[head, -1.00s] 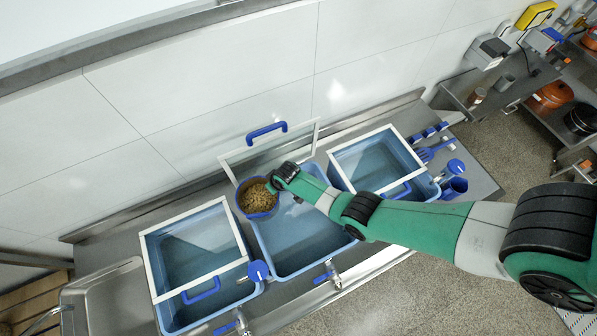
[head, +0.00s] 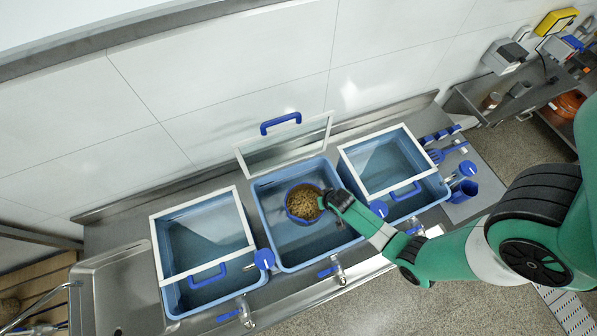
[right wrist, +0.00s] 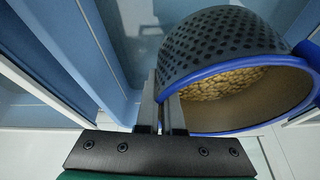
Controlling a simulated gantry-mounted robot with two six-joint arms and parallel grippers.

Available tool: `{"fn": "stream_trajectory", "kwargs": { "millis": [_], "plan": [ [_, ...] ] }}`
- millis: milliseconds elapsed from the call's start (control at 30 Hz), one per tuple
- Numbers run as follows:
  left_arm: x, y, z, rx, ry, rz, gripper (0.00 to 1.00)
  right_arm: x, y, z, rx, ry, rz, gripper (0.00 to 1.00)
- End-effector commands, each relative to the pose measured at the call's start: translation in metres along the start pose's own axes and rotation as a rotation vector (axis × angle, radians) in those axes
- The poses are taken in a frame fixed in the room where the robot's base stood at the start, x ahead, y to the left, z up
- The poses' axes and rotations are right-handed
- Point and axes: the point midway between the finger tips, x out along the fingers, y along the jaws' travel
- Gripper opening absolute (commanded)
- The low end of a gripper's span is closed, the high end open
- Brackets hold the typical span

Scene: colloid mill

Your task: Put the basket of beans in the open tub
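The basket of beans (head: 304,202) is a dark perforated basket with a blue rim and tan beans inside. In the head view it is over the middle tub (head: 262,215), whose lid (head: 287,150) is raised at the back. My right gripper (head: 331,203) is shut on the basket's rim at its right side. The right wrist view shows the two fingers (right wrist: 164,112) closed at the blue rim of the basket (right wrist: 225,50), which looks tilted there. How high the basket is above the tub's bottom I cannot tell. My left gripper is not in view.
A lidded tub (head: 205,255) stands to the left and another lidded tub (head: 395,170) to the right. Taps with blue handles stick out at the front. Blue utensils (head: 450,150) and a blue cup (head: 463,190) are at the far right. A sink (head: 118,300) is at the left.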

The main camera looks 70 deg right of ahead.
Motion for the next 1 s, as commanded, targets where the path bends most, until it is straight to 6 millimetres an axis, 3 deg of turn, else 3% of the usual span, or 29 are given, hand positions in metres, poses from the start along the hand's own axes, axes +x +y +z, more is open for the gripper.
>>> {"fn": "stream_trajectory", "kwargs": {
  "millis": [233,1000],
  "plan": [
    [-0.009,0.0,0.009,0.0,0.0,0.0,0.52,0.027,0.0,0.01,-0.004,-0.001,0.0,0.0],
    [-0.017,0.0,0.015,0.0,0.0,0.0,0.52,0.039,0.0,0.015,-0.004,0.001,-0.002,0.0]
  ]
}}
